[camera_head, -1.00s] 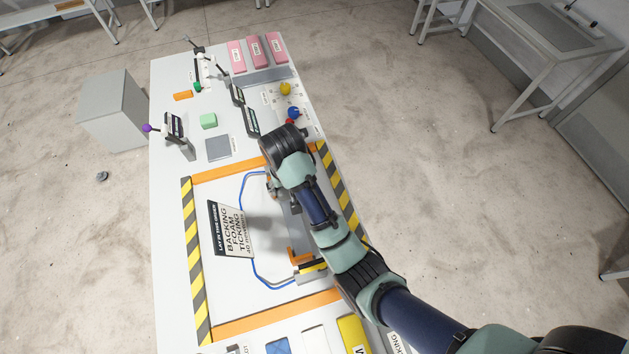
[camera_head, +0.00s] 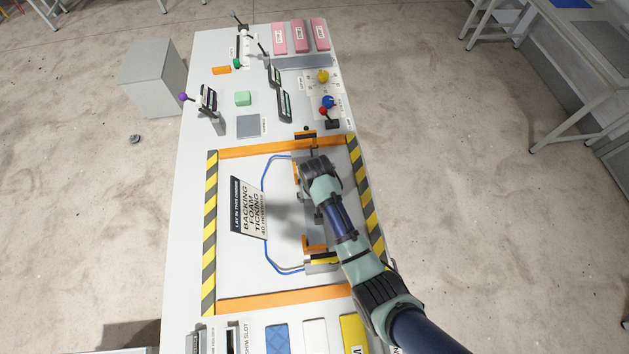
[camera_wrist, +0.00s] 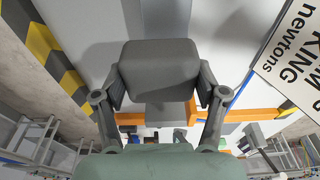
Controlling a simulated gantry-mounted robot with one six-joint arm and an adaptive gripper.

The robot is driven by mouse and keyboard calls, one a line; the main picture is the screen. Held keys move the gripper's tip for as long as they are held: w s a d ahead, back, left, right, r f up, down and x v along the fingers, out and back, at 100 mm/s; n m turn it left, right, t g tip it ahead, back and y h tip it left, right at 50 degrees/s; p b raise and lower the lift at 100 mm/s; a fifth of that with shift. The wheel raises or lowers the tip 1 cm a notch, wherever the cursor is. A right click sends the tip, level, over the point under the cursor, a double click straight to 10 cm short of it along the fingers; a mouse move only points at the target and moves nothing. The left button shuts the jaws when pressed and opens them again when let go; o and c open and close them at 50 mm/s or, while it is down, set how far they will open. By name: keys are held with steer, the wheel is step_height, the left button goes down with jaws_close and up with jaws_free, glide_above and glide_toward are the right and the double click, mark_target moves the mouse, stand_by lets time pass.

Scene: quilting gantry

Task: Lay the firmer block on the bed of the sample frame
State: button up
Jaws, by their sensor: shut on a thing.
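My gripper (camera_wrist: 160,85) is shut on a dark grey block (camera_wrist: 158,66), with one finger on each side of it. No label shows on the block, so I cannot tell its firmness by sight.
Striped tape (camera_head: 210,235) edges the work area.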

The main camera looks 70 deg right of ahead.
steer(key=shift+f, duration=2)
steer(key=shift+b, duration=0.3)
steer(key=shift+f, duration=0.15)
steer(key=o, duration=0.7)
steer(key=shift+o, duration=0.2)
steer(key=r, duration=0.4)
steer(key=a+r+p, duration=0.1)
steer(key=r, duration=0.3)
steer(key=s+r, duration=0.1)
steer(key=r, duration=0.3)
steer(key=shift+a+r+p, duration=0.15)
steer(key=shift+a+p, duration=0.15)
steer(key=shift+p, duration=0.1)
steer(key=shift+w, duration=0.1)
